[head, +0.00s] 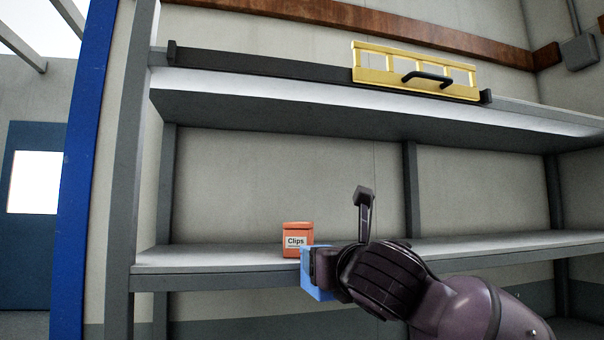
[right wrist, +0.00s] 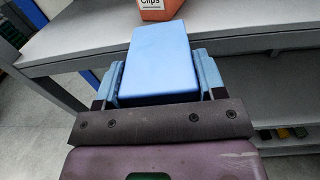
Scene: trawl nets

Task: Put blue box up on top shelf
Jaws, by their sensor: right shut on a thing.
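The blue box (head: 318,287) is at the front edge of the lower visible shelf (head: 215,260), partly hidden behind my right gripper (head: 312,268). In the right wrist view the blue box (right wrist: 162,58) sits between both fingers of my right gripper (right wrist: 163,80), which is shut on it. The box is in front of the shelf edge; I cannot tell whether it touches it. The top shelf (head: 290,92) runs above, well higher than the box. My left gripper is not in view.
An orange Clips box (head: 298,240) stands on the lower shelf just behind the blue box. A yellow frame with a black handle (head: 415,72) stands at the top shelf's right part, along a dark rail (head: 265,65). A grey upright (head: 132,170) bounds the left side.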

